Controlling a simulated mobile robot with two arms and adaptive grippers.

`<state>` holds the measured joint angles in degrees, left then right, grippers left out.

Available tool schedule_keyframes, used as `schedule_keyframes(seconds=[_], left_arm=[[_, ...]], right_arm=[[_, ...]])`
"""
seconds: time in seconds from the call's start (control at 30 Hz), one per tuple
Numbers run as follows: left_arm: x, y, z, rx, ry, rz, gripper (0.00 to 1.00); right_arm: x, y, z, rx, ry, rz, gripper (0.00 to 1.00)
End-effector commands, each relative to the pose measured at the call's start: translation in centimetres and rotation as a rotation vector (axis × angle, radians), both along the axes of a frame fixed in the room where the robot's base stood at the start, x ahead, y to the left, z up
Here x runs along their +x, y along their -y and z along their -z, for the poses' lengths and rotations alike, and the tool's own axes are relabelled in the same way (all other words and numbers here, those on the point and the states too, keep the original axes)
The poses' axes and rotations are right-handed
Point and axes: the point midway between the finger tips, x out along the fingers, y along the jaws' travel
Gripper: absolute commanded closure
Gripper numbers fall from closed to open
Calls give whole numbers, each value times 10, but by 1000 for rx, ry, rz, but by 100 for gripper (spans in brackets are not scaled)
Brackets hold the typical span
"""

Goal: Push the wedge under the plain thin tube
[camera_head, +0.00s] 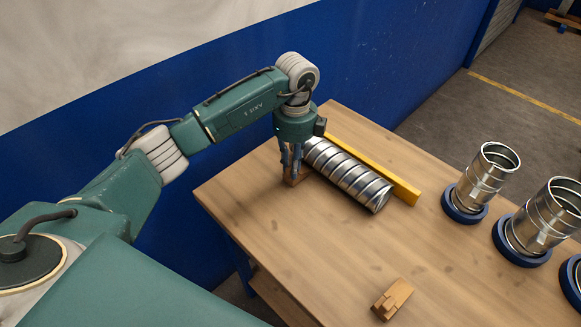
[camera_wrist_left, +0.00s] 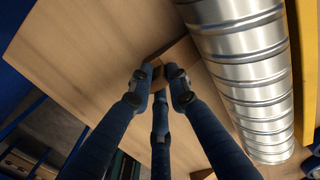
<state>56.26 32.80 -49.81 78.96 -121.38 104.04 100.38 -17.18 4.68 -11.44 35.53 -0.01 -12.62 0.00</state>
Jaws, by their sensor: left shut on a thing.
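A shiny metal tube (camera_head: 348,174) with ring-like seams lies on its side on the wooden table (camera_head: 250,200). It also fills the right of the left wrist view (camera_wrist_left: 243,75). My left gripper (camera_head: 291,174) points down at the tube's left side, near its far end. It is shut on a small brown wooden wedge (camera_head: 303,176), low at the table top. In the left wrist view the wedge (camera_wrist_left: 183,52) reaches from the fingertips (camera_wrist_left: 160,78) toward the tube's side. Whether it touches the tube or sits under its curve I cannot tell. My right gripper is out of view.
A yellow bar (camera_head: 375,170) lies along the tube's far right side. More metal tubes (camera_head: 482,178) stand upright in blue rings (camera_head: 463,207) at the right. The table's middle is clear.

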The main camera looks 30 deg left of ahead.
Motion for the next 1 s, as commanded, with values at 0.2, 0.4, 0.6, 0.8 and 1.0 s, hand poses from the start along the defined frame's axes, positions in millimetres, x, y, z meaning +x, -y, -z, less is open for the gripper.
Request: schedule_keyframes(seconds=[0.2,0.4,0.6,0.8,1.0], left_arm=[[7,3,0,-1,3,0,100],[13,5,-1,-1,4,-1,100],[19,7,-1,-2,4,0,100],[25,9,-1,-2,6,0,100],[24,9,-1,-2,4,0,61]], right_arm=[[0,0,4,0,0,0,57],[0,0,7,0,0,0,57],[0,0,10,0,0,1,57],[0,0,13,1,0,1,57],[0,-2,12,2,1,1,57]])
